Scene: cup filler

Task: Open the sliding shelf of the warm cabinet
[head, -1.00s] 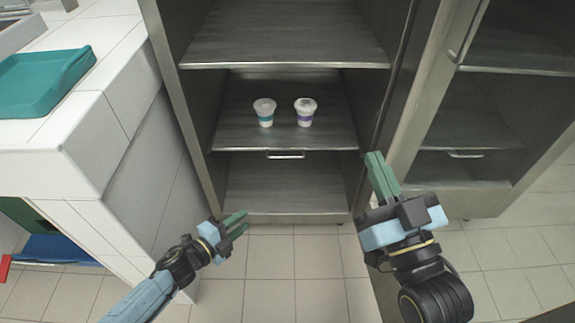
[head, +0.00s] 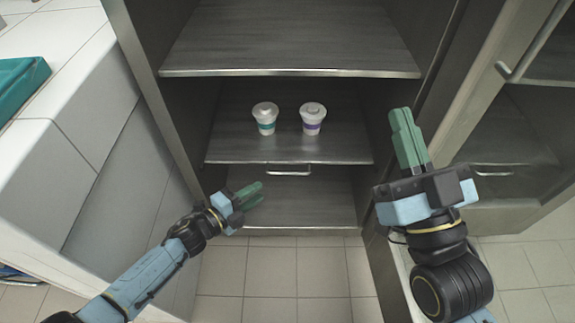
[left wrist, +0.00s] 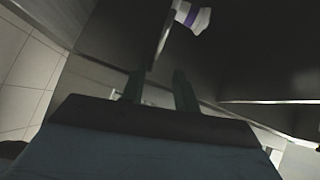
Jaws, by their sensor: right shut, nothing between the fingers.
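The warm cabinet (head: 135,70) stands open ahead. Its sliding shelf (head: 288,152) is the middle one, with a metal bar handle (head: 288,173) just below its front edge. Two lidded white cups stand on the shelf: one with a teal band (head: 265,115) and one with a purple band (head: 312,117). My left gripper (head: 261,194) is open and empty, left of and below the handle and apart from it. Its two spaced fingers also show in the left wrist view (left wrist: 159,88). My right gripper (head: 405,112) is shut and empty near the cabinet's right side.
The open door (head: 515,55), with a glassy panel and a handle, stands at the right, close to my right arm. A white tiled counter (head: 60,75) with a teal tray (head: 20,78) stands at the left. A fixed upper shelf (head: 290,73) is above the cups. Bare floor lies in front.

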